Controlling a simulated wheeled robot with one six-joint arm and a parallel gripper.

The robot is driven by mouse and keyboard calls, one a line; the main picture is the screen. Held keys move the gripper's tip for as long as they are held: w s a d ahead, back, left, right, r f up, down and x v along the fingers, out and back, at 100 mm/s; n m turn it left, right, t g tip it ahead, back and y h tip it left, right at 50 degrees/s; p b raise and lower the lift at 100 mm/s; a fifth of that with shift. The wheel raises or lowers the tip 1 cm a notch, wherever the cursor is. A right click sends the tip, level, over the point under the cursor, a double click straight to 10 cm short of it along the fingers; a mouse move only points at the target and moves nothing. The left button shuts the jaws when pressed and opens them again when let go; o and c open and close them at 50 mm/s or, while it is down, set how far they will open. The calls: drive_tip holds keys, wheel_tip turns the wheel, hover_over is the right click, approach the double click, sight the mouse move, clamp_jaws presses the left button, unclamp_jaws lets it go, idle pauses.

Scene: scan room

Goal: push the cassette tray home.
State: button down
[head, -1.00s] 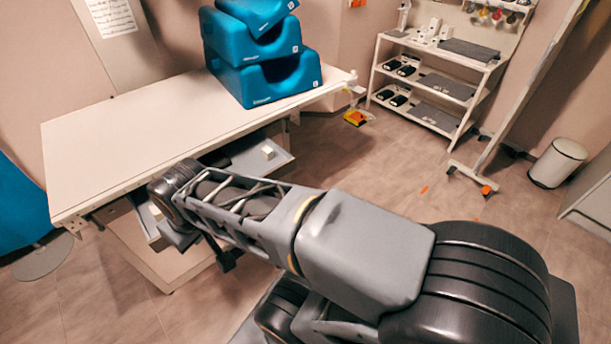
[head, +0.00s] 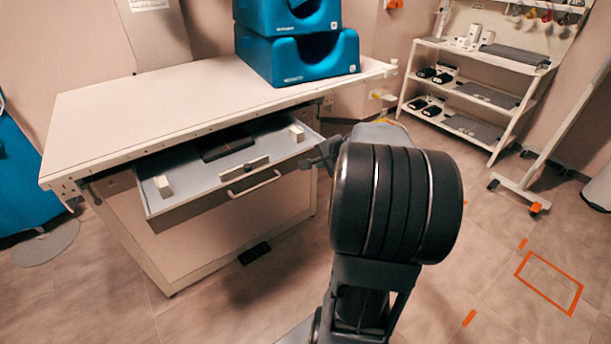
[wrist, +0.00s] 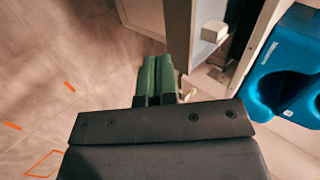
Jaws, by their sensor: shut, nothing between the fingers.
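The cassette tray (head: 185,187) is a pale grey drawer pulled out from under the white table. It holds a dark flat cassette (head: 228,145) and a white block near each side. My gripper (head: 318,162) is beside the tray's right front corner, partly hidden by my arm. In the wrist view, its green fingers (wrist: 158,72) are together and empty, left of the tray's edge (wrist: 179,38) and a white block (wrist: 213,32). I cannot tell whether they touch the tray.
Blue foam supports (head: 300,60) stand on the white table (head: 150,110). A wheeled shelf rack (head: 480,95) is at the back right. An orange floor outline (head: 548,283) lies at the right. Floor in front of the tray is clear.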

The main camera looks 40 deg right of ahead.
drive_tip(key=w+d+f+m+b, duration=0.1)
drive_tip(key=w+d+f, duration=0.1)
drive_tip(key=w+f, duration=0.5)
drive_tip(key=shift+w+f+b, duration=0.35)
drive_tip(key=shift+w, duration=1.7)
drive_tip(key=shift+w, duration=0.1)
